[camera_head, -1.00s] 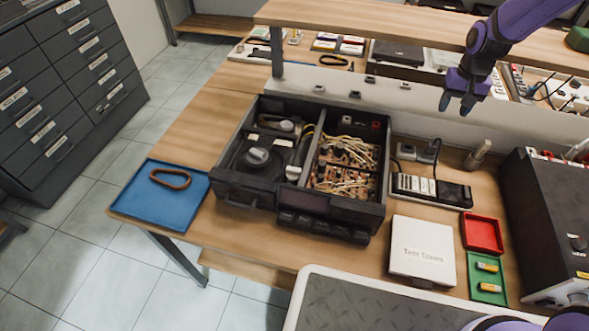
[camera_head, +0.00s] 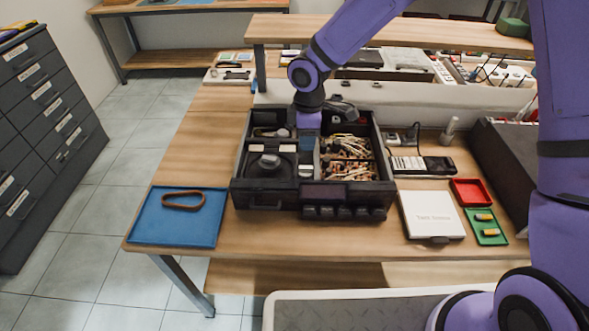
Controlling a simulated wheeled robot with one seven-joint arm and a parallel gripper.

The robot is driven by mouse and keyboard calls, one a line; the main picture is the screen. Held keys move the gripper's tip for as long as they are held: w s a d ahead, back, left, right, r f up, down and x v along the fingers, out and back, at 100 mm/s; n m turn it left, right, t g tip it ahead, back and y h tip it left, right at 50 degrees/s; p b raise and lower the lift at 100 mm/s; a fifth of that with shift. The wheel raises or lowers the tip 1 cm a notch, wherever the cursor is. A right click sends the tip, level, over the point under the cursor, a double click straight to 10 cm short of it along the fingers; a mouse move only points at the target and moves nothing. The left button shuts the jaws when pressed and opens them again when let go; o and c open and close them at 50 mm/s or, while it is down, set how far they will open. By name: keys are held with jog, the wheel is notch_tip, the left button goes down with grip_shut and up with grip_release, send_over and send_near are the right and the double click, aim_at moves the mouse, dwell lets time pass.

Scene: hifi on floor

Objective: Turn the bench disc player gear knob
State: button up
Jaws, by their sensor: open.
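The disc player (camera_head: 318,195) is an open dark case on the wooden bench. Its left half holds a dark round platter with a grey knob (camera_head: 269,161) on top. Its right half holds pale wires and brown circuit boards. I cannot tell for sure which knob is the gear knob. My gripper (camera_head: 318,115) is over the back middle of the case, behind and to the right of the grey knob. It is open, and I see nothing between its fingers. It hides part of the back of the case, including a small pale part there.
A blue tray (camera_head: 160,228) with a brown belt (camera_head: 183,201) lies left. A raised wooden shelf (camera_head: 290,28) crosses behind.

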aim_at(306, 167)
notch_tip(306, 167, down, 10)
jog(key=shift+f, duration=0.15)
dwell(0.3)
grip_shut()
